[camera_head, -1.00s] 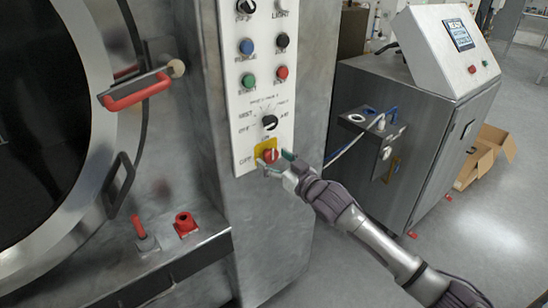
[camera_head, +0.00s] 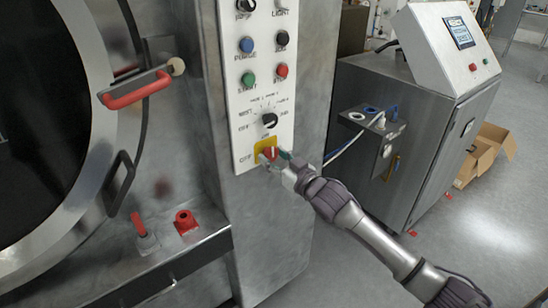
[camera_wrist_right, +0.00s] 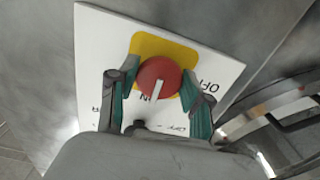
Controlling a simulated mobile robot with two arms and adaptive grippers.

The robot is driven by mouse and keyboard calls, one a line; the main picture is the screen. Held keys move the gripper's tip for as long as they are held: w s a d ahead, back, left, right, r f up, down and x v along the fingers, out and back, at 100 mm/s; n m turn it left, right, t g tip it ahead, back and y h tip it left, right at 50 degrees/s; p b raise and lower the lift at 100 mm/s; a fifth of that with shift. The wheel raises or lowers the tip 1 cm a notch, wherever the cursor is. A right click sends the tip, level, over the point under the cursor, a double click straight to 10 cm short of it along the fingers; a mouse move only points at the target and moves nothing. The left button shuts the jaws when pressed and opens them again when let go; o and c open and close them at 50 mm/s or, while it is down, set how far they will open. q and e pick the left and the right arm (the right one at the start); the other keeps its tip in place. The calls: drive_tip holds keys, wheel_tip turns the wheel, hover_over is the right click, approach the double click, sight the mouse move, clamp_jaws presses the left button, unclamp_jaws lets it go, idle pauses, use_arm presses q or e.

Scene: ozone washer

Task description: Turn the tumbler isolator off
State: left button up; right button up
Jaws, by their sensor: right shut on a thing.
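The tumbler isolator is a red rotary knob (camera_head: 268,153) on a yellow plate (camera_head: 259,148), low on the white control panel. ON is printed above it and OFF to its left in the head view. The right wrist view shows the knob (camera_wrist_right: 160,80) close up, its white pointer line aimed roughly at the ON label. My right gripper (camera_head: 275,158) is at the knob, with one finger on each side of it. The wrist view shows the same two teal-padded fingers (camera_wrist_right: 161,77) shut on the knob, partly tilted to the plate. My left gripper is not in view.
Above the isolator, the panel carries a black selector knob (camera_head: 269,120) and several coloured buttons. A round door with a red handle (camera_head: 136,91) stands at left. A grey cabinet (camera_head: 420,120) stands at right, with clear floor in front.

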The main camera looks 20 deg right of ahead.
drive_tip(key=n+p, duration=0.1)
drive_tip(key=n, duration=0.3)
drive_tip(key=shift+n, duration=0.3)
drive_tip(key=n, duration=0.4)
drive_tip(key=shift+d+r, duration=0.1)
drive_tip(key=n+p, duration=0.1)
drive_tip(key=n, duration=0.4)
drive_tip(key=shift+n, duration=1.9)
drive_tip(key=o, duration=1.1)
drive_tip(key=shift+o, duration=0.2)
drive_tip(key=v, duration=1.2)
